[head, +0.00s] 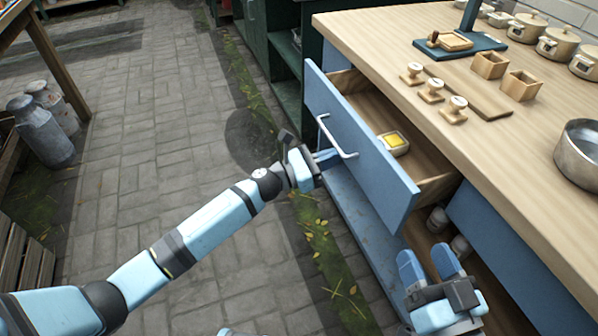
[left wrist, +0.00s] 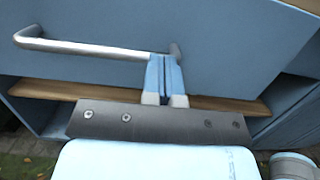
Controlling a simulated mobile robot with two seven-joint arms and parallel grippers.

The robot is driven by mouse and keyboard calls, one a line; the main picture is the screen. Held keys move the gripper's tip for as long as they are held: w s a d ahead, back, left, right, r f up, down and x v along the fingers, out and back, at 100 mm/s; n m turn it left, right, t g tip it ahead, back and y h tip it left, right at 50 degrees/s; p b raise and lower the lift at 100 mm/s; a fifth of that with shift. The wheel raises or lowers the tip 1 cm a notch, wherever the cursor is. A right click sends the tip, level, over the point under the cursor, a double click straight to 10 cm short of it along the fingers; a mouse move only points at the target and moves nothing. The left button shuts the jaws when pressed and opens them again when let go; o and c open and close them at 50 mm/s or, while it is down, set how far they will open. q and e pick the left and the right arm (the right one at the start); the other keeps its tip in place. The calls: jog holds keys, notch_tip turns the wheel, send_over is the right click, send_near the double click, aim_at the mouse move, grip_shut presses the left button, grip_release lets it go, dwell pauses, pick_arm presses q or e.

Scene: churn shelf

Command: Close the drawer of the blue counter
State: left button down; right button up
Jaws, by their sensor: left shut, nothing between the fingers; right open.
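The drawer (head: 352,138) of the blue counter is pulled open, with its blue front standing out from the cabinet. A yellow-topped item (head: 394,143) lies inside it. The drawer has a pale metal bar handle (head: 338,138), which also shows in the left wrist view (left wrist: 90,48). My left gripper (head: 328,156) is shut and empty at the drawer front, close to the handle. In the left wrist view its fingers (left wrist: 165,75) are together near the handle's right end; I cannot tell whether they touch it. My right gripper (head: 430,265) is open and empty, low beside the counter.
The wooden countertop (head: 400,30) holds stamps (head: 432,90), small wooden boxes (head: 520,85), pots (head: 558,45) and a metal pan (head: 580,152). Jars (head: 438,218) stand on the shelf below. Milk churns (head: 42,130) stand at the left. The paved floor (head: 150,130) between is clear.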

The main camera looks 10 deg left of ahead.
aim_at(354, 152)
pick_arm(q)
jog(key=w+d, duration=0.1)
jog(key=w+d+b, duration=0.1)
jog(key=d, duration=0.2)
jog(key=shift+w+d+f+b, duration=0.1)
jog(key=shift+w+f+b, duration=0.1)
jog(key=shift+w+b, duration=0.15)
jog(key=b+x, duration=0.1)
jog(key=x, duration=0.1)
jog(key=b+x, duration=0.1)
jog(key=x, duration=0.2)
jog(key=f+b+x, duration=0.1)
jog(key=x, duration=0.1)
jog(key=shift+w+d, duration=0.55)
jog(key=shift+d, duration=0.05)
jog(key=shift+r, duration=0.3)
pick_arm(e)
jog(key=shift+n+g+y, duration=0.4)
jog(key=shift+g, duration=0.4)
jog(key=f, duration=0.1)
jog(key=a+f, duration=0.1)
jog(key=f, duration=0.2)
jog(key=shift+s+a+f, duration=0.1)
jog(key=shift+a+f, duration=0.15)
pick_arm(q)
jog(key=shift+r, duration=0.1)
